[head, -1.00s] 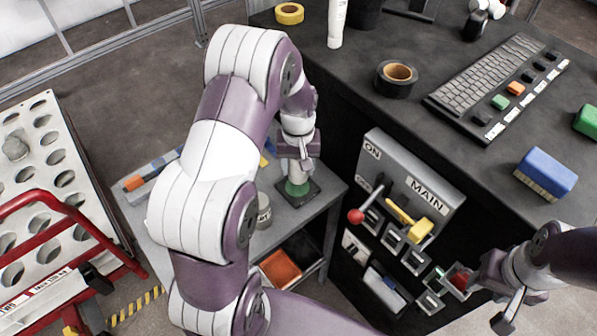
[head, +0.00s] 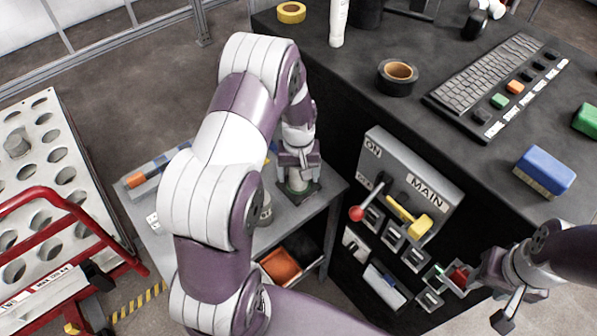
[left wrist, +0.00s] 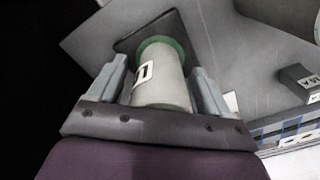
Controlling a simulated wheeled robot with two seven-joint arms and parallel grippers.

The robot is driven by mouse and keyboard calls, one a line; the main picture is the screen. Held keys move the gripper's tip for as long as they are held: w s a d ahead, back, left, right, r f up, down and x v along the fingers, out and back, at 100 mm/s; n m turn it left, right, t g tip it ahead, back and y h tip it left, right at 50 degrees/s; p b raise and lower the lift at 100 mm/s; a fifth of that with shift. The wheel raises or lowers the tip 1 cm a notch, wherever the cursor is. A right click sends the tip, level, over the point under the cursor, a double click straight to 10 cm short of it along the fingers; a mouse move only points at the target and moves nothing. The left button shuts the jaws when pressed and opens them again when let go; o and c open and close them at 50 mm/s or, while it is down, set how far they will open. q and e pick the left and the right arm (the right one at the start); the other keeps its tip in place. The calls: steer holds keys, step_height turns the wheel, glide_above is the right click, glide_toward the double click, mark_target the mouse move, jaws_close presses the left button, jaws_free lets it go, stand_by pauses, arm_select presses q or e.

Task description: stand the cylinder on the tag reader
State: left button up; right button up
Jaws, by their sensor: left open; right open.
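The tag reader is a dark square plate with a green ring; its plate (head: 313,194) lies on the grey side table in the head view, and it shows again in the left wrist view (left wrist: 128,42). The pale grey cylinder (left wrist: 163,88) with a white label has its far end at the green ring and appears to stand on the plate. My left gripper (head: 297,183) is open around the cylinder, one finger on each side, in the left wrist view (left wrist: 165,85). Its arm hides part of the table. My right gripper (head: 474,284) is open at the lower right.
A switch panel (head: 432,185) with red and yellow levers is to the right. An orange bin (head: 281,266) sits under the side table. A red-railed cart (head: 60,215) stands at the left.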

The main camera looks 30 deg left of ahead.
arm_select(q)
step_height(320, 180, up, 11)
steer(key=shift+r+b, duration=0.1)
steer(key=shift+b, duration=0.4)
steer(key=shift+s+d+r, duration=0.1)
steer(key=shift+d+r, duration=0.05)
steer(key=shift+r, duration=0.2)
steer(key=s+d+m+t, duration=0.1)
steer(key=s+d+m, duration=0.4)
steer(key=s, duration=0.8)
steer(key=d, duration=0.2)
steer(key=shift+s+d+m, duration=0.15)
steer(key=shift+d+m, duration=0.25)
steer(key=shift+r, duration=0.1)
